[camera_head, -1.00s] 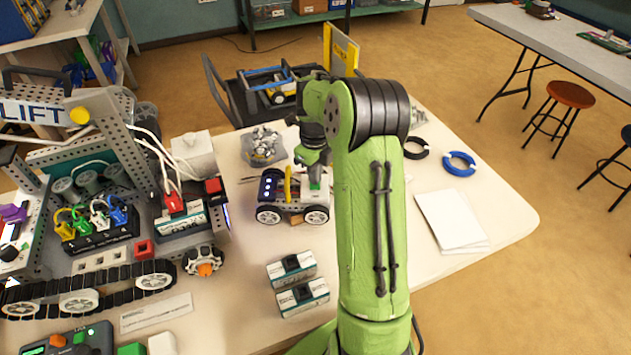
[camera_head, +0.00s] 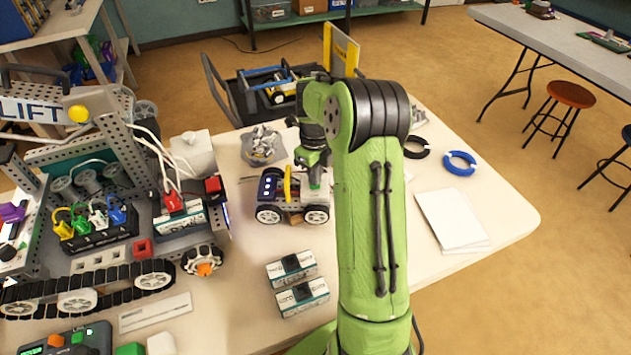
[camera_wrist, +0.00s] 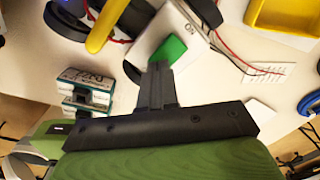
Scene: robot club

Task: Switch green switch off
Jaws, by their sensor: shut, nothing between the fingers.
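The green switch (camera_wrist: 170,48) is a green rocker on a white block (camera_wrist: 150,40) with dark lettering that looks like "ON" beside it. It is on the small wheeled robot car (camera_head: 293,198), which has a yellow handle bar (camera_head: 288,184). My gripper (camera_wrist: 158,68) is shut and empty, its fingertips pointing at the near edge of the green switch. I cannot tell whether they touch it. In the head view my gripper (camera_head: 315,182) comes down over the car's right part and hides most of the switch. The rocker's tilt is unclear.
Two battery-like boxes (camera_head: 298,285) lie in front of the car. A large tracked robot (camera_head: 100,220) fills the table's left. A grey part (camera_head: 262,145) stands behind the car. White papers (camera_head: 450,218) and a blue ring (camera_head: 460,163) lie at the right.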

